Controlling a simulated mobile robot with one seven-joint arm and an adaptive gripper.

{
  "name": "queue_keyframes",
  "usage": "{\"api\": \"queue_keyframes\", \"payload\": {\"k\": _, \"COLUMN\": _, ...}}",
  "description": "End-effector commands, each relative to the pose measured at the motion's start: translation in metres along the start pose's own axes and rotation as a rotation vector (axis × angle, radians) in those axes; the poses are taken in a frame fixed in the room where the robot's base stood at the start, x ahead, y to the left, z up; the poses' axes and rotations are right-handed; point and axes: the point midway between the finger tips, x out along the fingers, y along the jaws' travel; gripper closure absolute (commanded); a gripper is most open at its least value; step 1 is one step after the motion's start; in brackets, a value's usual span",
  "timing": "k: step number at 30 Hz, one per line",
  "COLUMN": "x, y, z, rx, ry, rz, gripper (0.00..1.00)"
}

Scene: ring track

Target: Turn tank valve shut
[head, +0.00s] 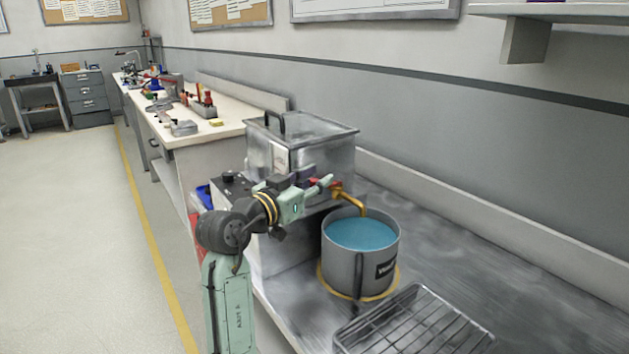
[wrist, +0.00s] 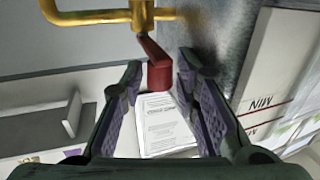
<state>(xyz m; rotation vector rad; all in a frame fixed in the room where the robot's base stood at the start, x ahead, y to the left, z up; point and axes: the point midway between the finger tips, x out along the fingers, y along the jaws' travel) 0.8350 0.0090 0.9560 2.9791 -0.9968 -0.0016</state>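The metal tank (head: 312,150) with a lid and black handle stands on the bench. Its brass tap (head: 350,199) curves down over a grey pot (head: 346,270) filled near the rim with blue liquid; the brass pipe also shows in the wrist view (wrist: 92,17). The red valve lever (wrist: 158,72) joins the brass body and sits between my fingertips. My gripper (wrist: 161,66) is open, with a finger on each side of the lever and small gaps visible. In the head view my gripper (head: 324,184) is at the tap and partly hides the lever.
A wire rack (head: 415,325) lies in front of the pot on the metal counter (head: 500,270). A white workbench (head: 215,130) with tools runs behind the tank. A printed sheet (wrist: 166,122) shows beyond the fingers. The floor at left is clear.

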Motion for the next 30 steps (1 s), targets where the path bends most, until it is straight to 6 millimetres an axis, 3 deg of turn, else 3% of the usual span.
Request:
{"api": "queue_keyframes", "payload": {"k": 14, "x": -0.004, "y": -0.002, "z": -0.001, "rx": 0.001, "ry": 0.002, "rz": -0.006, "gripper": 0.63}}
{"api": "queue_keyframes", "payload": {"k": 30, "x": -0.073, "y": 0.000, "z": 0.000, "rx": 0.001, "ry": 0.001, "rz": -0.002, "gripper": 0.63}}
